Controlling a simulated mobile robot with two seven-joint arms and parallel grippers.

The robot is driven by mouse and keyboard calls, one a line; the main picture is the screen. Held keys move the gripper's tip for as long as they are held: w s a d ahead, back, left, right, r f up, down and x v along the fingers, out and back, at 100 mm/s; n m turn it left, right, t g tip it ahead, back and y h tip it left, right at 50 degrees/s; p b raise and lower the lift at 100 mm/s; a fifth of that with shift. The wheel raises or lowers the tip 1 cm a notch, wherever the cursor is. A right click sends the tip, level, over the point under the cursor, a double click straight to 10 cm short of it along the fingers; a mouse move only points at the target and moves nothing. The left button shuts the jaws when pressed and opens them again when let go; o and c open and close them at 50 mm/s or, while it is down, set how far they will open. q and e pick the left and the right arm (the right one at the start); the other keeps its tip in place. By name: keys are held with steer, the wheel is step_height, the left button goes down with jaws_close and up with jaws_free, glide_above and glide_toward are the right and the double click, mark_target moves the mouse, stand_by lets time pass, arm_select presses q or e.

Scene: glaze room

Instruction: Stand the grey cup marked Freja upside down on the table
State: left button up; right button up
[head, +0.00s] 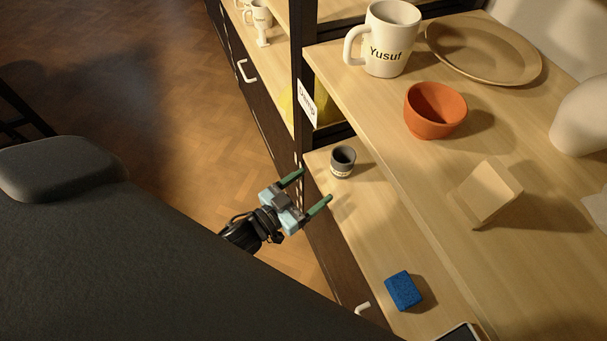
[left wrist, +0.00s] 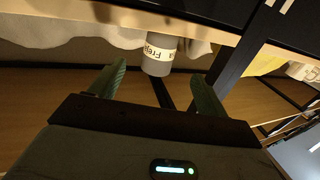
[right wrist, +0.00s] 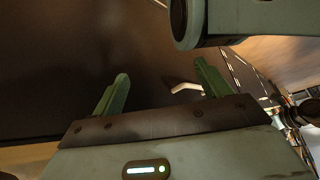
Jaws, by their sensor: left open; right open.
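The small grey cup (head: 342,161) stands mouth up on the lower wooden table top, near its left end. Its dark inside shows, and a pale label band runs low around it. In the left wrist view the cup (left wrist: 158,66) shows part of the name Freja. My left gripper (head: 315,185) is open and empty, just off the table's front edge, with its fingers pointing at the cup. The cup appears between and beyond the fingertips, apart from them. My right gripper (right wrist: 161,82) is open and empty in the right wrist view, facing a dark front with a pale handle.
A blue sponge (head: 403,291) lies nearer on the lower top. On the raised board are a Yusuf mug (head: 392,40), an orange bowl (head: 435,111), a plate (head: 484,49) and a wedge-shaped block (head: 487,192). A dark shelf post (head: 304,60) rises behind the cup. Table between cup and sponge is clear.

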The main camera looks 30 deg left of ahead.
mark_target(334, 165)
arm_select(q)
steer(key=shift+b+x, duration=1.4)
steer(key=shift+x, duration=3.7)
steer(key=shift+w, duration=0.1)
arm_select(e)
steer(key=shift+x, duration=1.25)
arm_select(q)
steer(key=shift+c, duration=0.5)
arm_select(e)
steer(key=shift+d, duration=0.15)
arm_select(q)
steer(key=c, duration=0.9)
steer(key=shift+d+r+p, duration=0.1)
steer(key=shift+r+p, duration=0.35)
steer(key=shift+p, duration=0.05)
steer(key=shift+r+p, duration=0.6)
steer(key=shift+r, duration=0.25)
arm_select(e)
steer(key=shift+w+r+t, duration=0.15)
steer(key=shift+r, duration=0.45)
steer(key=shift+w+r+t, duration=0.15)
steer(key=shift+r, duration=0.4)
